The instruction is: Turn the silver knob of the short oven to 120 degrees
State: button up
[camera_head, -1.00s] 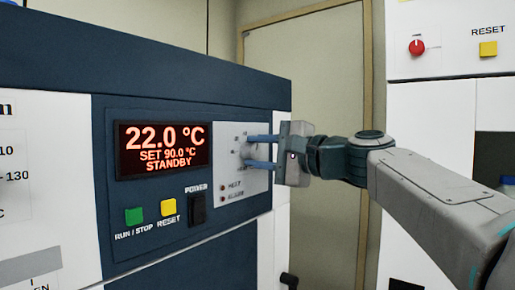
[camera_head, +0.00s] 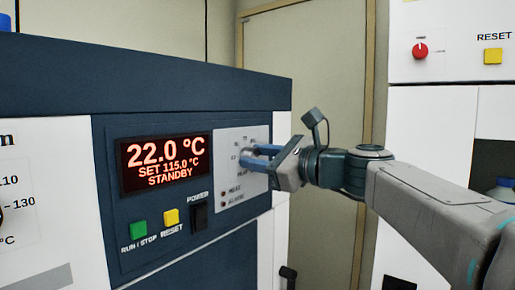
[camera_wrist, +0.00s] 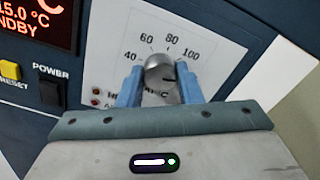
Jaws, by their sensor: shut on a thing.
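The short oven has a dark blue control panel with a red display (camera_head: 165,162) that reads 22.0 °C, SET 115.0 °C, STANDBY. The silver knob (camera_wrist: 160,70) sits on a light dial plate (camera_head: 228,142) marked 40, 60, 80, 100 in the wrist view; the lower dial marks are hidden. My gripper (camera_wrist: 158,88) is shut on the knob, with one blue finger on each side of it. In the head view my gripper (camera_head: 262,158) reaches the plate from the right and is rolled, and its fingers hide the knob.
Below the display are a green run/stop button (camera_head: 138,229), a yellow reset button (camera_head: 171,216) and a black power switch (camera_head: 199,217). A white machine with a red knob (camera_head: 420,50) stands at the right. A beige door (camera_head: 305,70) is behind my arm.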

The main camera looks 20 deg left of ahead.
jog(key=shift+f+m+p, duration=0.1)
jog(key=shift+m+p, duration=0.75)
jog(key=shift+m, duration=0.65)
jog(key=o, duration=1)
jog(key=shift+d, duration=0.1)
jog(key=b+v, duration=0.3)
jog(key=v, duration=1)
jog(key=shift+s+d, duration=0.1)
jog(key=shift+d, duration=0.25)
